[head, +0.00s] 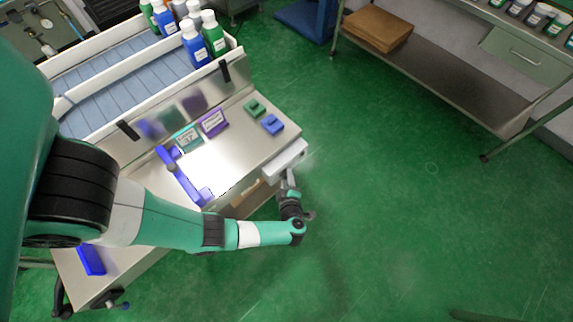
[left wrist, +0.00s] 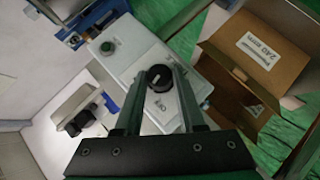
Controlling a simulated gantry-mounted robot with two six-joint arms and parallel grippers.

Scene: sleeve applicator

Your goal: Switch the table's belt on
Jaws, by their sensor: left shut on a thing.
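A light grey control box (head: 285,160) is mounted at the front right edge of the steel table (head: 240,150). In the left wrist view the box (left wrist: 125,62) carries a black rotary knob (left wrist: 159,74) and a green button (left wrist: 107,47). My left gripper (left wrist: 158,84) is shut on the knob, one finger on each side. In the head view this gripper (head: 290,182) is beside the box, and the knob is hidden. The table's belt (head: 125,85) is blue-grey and slatted, between white rails. My right gripper is out of view.
Several blue and green bottles (head: 194,42) stand at the belt's far end. A blue bracket-like tool (head: 180,178), small signs (head: 212,122) and green and blue blocks (head: 272,124) sit on the table. An open cardboard box (left wrist: 262,60) is near the control box.

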